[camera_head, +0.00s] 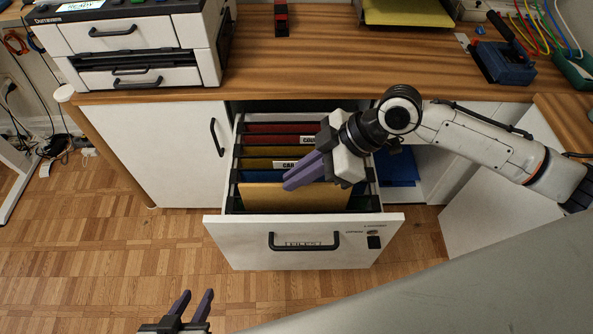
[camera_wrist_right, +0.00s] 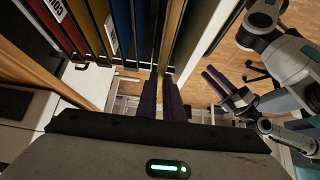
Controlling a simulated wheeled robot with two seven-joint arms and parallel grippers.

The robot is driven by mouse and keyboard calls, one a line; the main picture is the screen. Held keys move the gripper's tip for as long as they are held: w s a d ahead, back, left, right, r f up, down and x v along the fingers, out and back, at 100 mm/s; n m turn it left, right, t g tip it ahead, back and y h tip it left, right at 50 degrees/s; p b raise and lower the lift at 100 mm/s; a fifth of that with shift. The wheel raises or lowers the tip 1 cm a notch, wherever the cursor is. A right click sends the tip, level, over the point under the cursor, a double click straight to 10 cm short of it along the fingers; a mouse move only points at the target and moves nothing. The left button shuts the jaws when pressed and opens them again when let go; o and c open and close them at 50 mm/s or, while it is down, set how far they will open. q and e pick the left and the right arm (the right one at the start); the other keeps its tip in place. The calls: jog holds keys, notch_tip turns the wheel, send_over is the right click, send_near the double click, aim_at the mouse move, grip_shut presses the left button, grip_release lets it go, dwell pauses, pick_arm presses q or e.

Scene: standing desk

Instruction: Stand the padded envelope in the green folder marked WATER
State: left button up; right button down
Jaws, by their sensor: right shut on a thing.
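The tan padded envelope (camera_head: 295,197) is upright at the front of the open drawer (camera_head: 235,240), in front of a blue folder. In the right wrist view a tan sheet edge (camera_wrist_right: 172,35) lies at my fingertips. My right gripper (camera_head: 290,181) is shut on the envelope at its upper edge. I cannot see whether the envelope's lower edge is inside a folder. My left gripper (camera_head: 194,305) is open and empty, low over the floor, away from the drawer.
Red, yellow and blue hanging folders (camera_head: 275,152), some with white label tabs, fill the drawer behind the envelope. The wooden desktop (camera_head: 330,50) above carries a printer (camera_head: 140,45), a yellow tray (camera_head: 408,12) and a blue device (camera_head: 503,63). Floor left of the drawer is clear.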

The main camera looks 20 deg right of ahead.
jog(key=shift+f, duration=0.25)
jog(key=c, duration=1.8)
grip_release()
jog(key=v, duration=1)
jog(key=shift+d+r+p, duration=0.1)
jog(key=shift+p, duration=0.25)
